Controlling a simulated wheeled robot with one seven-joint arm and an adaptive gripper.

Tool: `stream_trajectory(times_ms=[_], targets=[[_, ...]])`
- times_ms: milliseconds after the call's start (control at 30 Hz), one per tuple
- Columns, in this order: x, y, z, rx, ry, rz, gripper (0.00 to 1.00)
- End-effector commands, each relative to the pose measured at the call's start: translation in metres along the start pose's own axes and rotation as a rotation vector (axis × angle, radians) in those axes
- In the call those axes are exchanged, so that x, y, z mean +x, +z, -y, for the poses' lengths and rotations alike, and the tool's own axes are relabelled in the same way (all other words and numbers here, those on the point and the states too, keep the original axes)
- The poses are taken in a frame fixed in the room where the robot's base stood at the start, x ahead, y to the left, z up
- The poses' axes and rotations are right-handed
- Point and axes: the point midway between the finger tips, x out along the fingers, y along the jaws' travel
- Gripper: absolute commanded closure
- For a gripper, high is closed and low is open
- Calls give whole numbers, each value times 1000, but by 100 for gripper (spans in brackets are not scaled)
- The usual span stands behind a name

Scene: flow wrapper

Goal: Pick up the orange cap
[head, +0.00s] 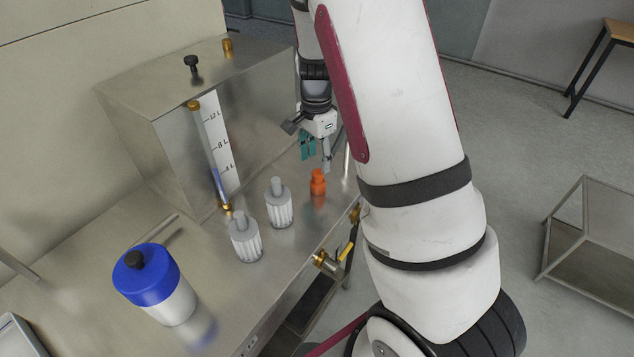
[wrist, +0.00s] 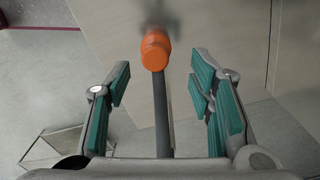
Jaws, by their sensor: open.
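The orange cap (head: 318,182) stands on the metal worktop, near its right edge in the head view, to the right of two clear ribbed bottles with grey tops. My gripper (head: 317,159) is just behind and above it in that view, its teal-padded fingers apart. In the wrist view, the orange cap (wrist: 155,50) shows beyond the open fingertips (wrist: 161,75), roughly midway between them. No finger appears to touch the cap, and nothing is held. The exact gap between the fingertips and the cap cannot be told.
The ribbed bottles (head: 279,204) (head: 245,238) stand close left of the cap. A blue-lidded white jar (head: 157,283) is at front left. A steel tank with a level gauge (head: 212,150) stands behind. A brass valve (head: 328,262) juts from the worktop's front edge.

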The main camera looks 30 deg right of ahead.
Motion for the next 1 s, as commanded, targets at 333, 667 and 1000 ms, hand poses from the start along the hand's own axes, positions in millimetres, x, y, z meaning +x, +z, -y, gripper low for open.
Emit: stream_trajectory(times_ms=[333, 667, 1000], targets=[[40, -1, -5, 2, 3, 2, 51], [54, -2, -5, 0, 0, 0, 51], [54, -2, -5, 0, 0, 0, 100]])
